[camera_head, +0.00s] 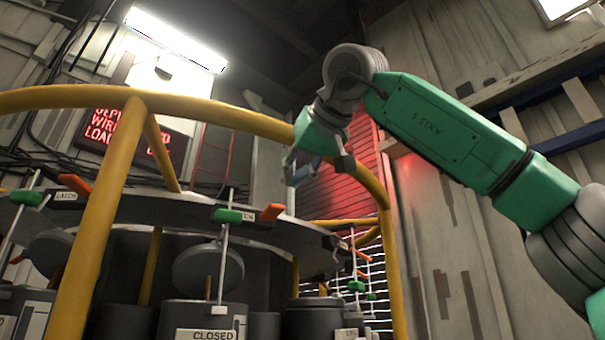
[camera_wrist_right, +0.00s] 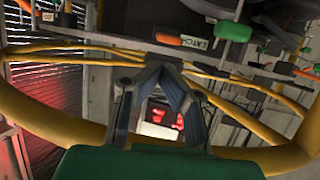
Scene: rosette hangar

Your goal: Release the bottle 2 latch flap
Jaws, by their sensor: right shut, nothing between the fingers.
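The orange latch flaps sit along the rim of the round grey rack. One orange flap (camera_head: 271,212) is near the rack's middle and another (camera_head: 75,185) is at the left. I cannot tell which belongs to bottle 2. My right gripper (camera_head: 293,180) is shut and empty, raised above the rack near the yellow rail. In the right wrist view its fingers (camera_wrist_right: 156,72) meet at the tips. An orange flap (camera_wrist_right: 168,39) beside a latch label shows just above them in that picture, apart from the fingers. My left gripper is not in view.
A yellow tubular rail (camera_head: 220,113) curves around the rack, with a yellow post (camera_head: 105,215) in front. Green handles (camera_head: 233,216) on thin rods stand along the rack rim. Grey bottles (camera_head: 200,315) stand below, one labelled closed. A red-lettered sign (camera_head: 100,130) hangs behind.

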